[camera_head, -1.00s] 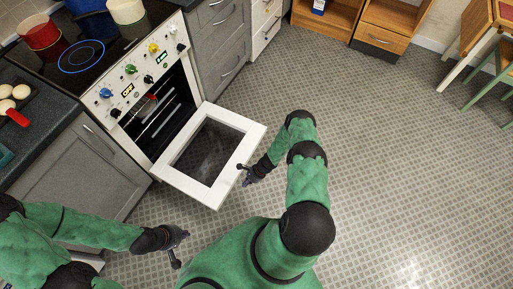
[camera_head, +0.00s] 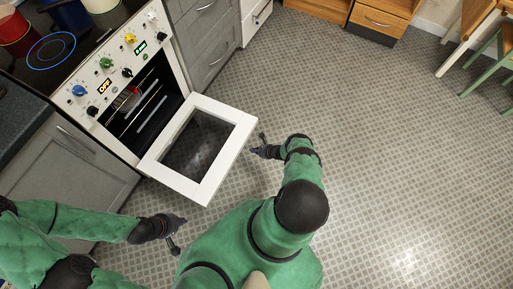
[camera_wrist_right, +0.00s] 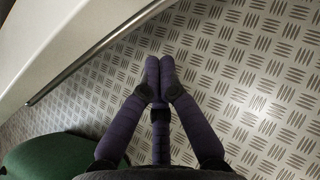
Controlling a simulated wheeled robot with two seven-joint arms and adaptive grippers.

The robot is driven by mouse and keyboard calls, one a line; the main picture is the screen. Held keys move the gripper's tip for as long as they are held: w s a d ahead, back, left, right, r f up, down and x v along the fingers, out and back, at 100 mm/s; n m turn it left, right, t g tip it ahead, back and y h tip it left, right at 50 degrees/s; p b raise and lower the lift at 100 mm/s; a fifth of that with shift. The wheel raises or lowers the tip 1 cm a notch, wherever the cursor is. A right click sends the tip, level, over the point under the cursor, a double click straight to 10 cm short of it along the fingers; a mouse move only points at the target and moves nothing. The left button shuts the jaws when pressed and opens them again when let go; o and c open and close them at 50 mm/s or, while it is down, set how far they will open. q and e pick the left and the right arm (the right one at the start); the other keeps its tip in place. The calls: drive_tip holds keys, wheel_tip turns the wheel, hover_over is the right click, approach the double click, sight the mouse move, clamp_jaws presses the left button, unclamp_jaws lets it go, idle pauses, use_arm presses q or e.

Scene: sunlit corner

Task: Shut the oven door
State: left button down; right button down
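The white oven (camera_head: 118,76) stands at the left in the head view. Its door (camera_head: 222,160), a white frame around dark glass, hangs open, folded down and out over the floor. My right gripper (camera_head: 258,145) is just beyond the door's outer right edge in the head view. In the right wrist view its fingertips (camera_wrist_right: 158,72) meet with nothing between them, apart from the pale door edge (camera_wrist_right: 70,40) at upper left. My left gripper (camera_head: 178,233) has its fingers spread, empty, below the door's near corner.
The dark cooktop (camera_head: 70,35) carries a red pot (camera_head: 12,32) and a pale pot. Grey cabinets (camera_head: 65,170) flank the oven. Wooden furniture (camera_head: 375,22) stands at the back and chairs at the far right. The tiled floor (camera_head: 400,150) to the right is clear.

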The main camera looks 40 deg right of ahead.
drive_tip(key=b+x, duration=0.4)
drive_tip(key=x, duration=0.2)
drive_tip(key=shift+r+p, duration=0.5)
drive_tip(key=shift+r, duration=1.7)
drive_tip(key=shift+r, duration=0.15)
